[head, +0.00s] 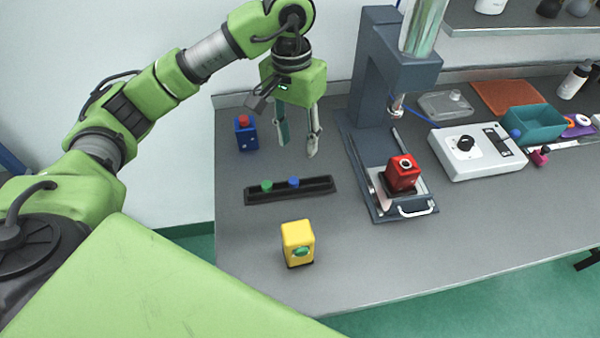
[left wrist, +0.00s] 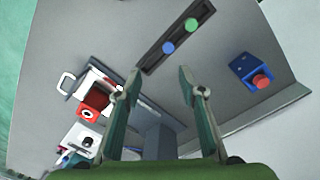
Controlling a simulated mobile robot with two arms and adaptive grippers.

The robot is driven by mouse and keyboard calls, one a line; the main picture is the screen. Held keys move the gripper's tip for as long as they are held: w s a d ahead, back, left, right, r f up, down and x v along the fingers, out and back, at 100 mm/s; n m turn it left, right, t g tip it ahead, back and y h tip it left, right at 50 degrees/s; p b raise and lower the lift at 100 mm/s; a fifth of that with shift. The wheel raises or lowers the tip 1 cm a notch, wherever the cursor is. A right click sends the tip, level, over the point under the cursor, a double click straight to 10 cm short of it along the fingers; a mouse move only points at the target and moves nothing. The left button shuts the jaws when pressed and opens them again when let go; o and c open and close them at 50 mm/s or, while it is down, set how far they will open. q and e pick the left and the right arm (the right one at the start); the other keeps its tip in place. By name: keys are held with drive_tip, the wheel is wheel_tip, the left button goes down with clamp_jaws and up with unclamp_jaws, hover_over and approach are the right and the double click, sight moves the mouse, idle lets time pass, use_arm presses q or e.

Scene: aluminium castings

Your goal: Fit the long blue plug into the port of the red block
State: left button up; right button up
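The blue plug (head: 294,182) stands in a black rack (head: 322,186) with only its round top showing; its length is hidden. It also shows in the left wrist view (left wrist: 168,48). The red block (head: 403,173) sits on the plate of the grey press, with a round port facing up. In the left wrist view the red block (left wrist: 96,98) is at the left. My left gripper (head: 298,148) is open and empty, pointing down above the table behind the rack. In its own view its fingertips (left wrist: 158,74) are spread wide, with nothing between them. My right gripper is not in view.
A green plug (head: 266,185) stands in the rack beside the blue one. A blue block (head: 246,136) with a red plug is behind left; a yellow block (head: 297,236) with a green plug is in front. The press (head: 375,75) rises right of my left gripper.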

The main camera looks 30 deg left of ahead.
use_arm(q)
drive_tip(key=p, duration=0.2)
hover_over(293, 180)
drive_tip(key=shift+y, duration=0.3)
wheel_tip(293, 180, down, 7)
drive_tip(key=shift+f, duration=0.45)
drive_tip(key=shift+d+f+p, duration=0.1)
drive_tip(key=shift+f+p, duration=0.35)
drive_tip(key=shift+p, duration=0.05)
wheel_tip(293, 180, down, 4)
drive_tip(key=shift+r+p, duration=0.25)
drive_tip(key=shift+p, duration=0.75)
drive_tip(key=shift+w+f, duration=0.1)
drive_tip(key=shift+f, duration=0.45)
drive_tip(key=c, duration=0.8)
